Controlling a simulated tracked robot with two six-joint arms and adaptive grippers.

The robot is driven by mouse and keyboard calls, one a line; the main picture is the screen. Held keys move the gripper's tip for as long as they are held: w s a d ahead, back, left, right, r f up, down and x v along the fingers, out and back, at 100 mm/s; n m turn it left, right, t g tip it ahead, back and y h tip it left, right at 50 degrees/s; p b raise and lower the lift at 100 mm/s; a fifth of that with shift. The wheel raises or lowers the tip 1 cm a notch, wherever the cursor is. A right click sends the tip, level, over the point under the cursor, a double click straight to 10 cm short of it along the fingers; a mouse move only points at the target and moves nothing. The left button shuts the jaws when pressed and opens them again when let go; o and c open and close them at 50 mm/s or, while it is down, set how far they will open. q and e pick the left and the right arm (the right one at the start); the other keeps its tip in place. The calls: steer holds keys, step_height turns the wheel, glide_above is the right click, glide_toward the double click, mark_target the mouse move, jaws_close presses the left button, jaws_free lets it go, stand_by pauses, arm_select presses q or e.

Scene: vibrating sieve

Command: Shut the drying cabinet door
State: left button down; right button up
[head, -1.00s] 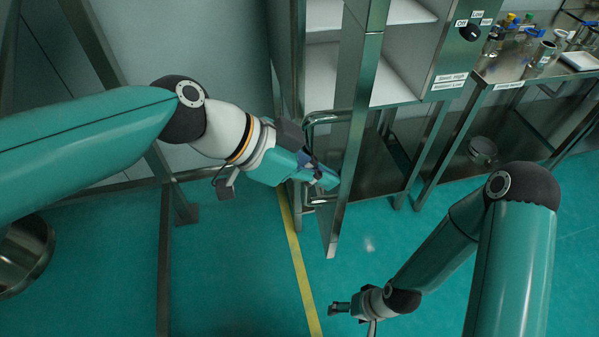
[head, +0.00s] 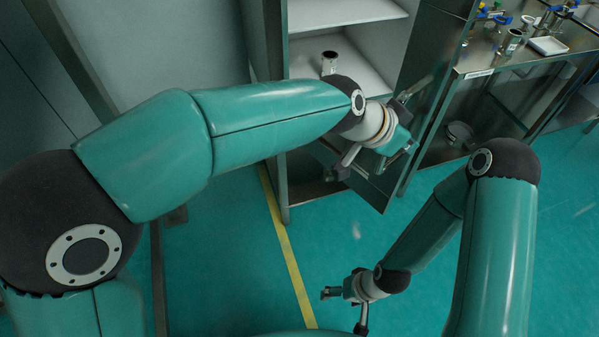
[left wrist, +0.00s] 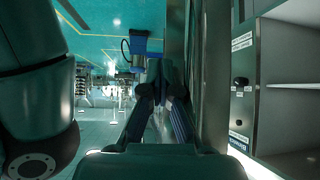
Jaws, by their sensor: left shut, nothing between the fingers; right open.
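The drying cabinet (head: 276,120) stands at the centre back of the head view, its white shelves showing. Its door (head: 425,60) stands in front of the cabinet's right side, free edge toward the right; how far ajar is hard to tell. The door's handle (head: 416,89) shows beside my wrist. My left gripper (head: 404,143) is shut and empty, close to the door's free-edge side; contact is unclear. In the left wrist view my shut fingers (left wrist: 166,97) are beside a dark upright edge, with the cabinet's label panel (left wrist: 241,85) to its right. My right gripper (head: 328,293) is open, low over the floor.
A small metal container (head: 329,62) sits on a cabinet shelf. A steel bench (head: 500,66) with bottles and a white tray (head: 548,46) stands at the right. A round pan (head: 460,131) lies below it. The green floor around the yellow line (head: 285,240) is clear.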

arm_select(q)
steer(key=shift+w+d, duration=0.2)
steer(key=shift+w, duration=0.15)
steer(key=shift+a, duration=0.1)
stand_by(0.3)
